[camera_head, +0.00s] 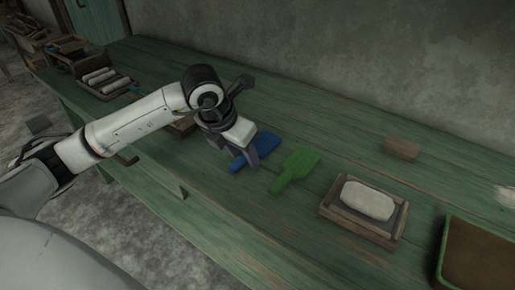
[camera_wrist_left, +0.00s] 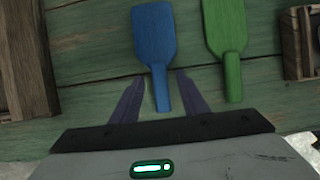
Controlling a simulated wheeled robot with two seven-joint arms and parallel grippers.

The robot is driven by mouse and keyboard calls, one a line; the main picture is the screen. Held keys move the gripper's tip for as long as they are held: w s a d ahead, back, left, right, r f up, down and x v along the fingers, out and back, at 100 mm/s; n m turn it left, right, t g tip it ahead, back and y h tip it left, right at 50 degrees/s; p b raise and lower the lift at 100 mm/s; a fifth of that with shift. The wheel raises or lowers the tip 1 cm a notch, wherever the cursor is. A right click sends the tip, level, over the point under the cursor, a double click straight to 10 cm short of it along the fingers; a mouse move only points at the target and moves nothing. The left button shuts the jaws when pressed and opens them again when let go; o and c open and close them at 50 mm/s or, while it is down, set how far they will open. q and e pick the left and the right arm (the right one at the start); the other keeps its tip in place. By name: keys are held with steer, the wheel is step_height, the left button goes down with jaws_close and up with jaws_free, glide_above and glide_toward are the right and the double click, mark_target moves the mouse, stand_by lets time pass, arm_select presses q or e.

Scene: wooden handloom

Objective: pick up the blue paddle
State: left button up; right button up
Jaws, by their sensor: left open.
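The blue paddle (camera_head: 267,144) lies flat on the green wooden table, partly hidden in the head view by my left gripper (camera_head: 243,160). In the left wrist view the blue paddle (camera_wrist_left: 154,38) has its handle pointing toward me, between the two open fingers of my left gripper (camera_wrist_left: 156,98). The fingers are on either side of the handle with a gap to each, and nothing is held. I cannot tell the exact height of the fingertips over the table. My right gripper is in neither view.
A green paddle (camera_head: 298,167) lies just right of the blue one, also in the wrist view (camera_wrist_left: 225,30). A wooden tray (camera_head: 361,235) with a white block (camera_head: 368,200), a wooden block (camera_head: 402,148) and a larger box (camera_head: 446,250) lie further right. Trays with white rolls stand at the far left.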

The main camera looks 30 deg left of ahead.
arm_select(q)
steer(key=shift+f, duration=0.2)
steer(key=shift+r, duration=0.1)
jaws_close()
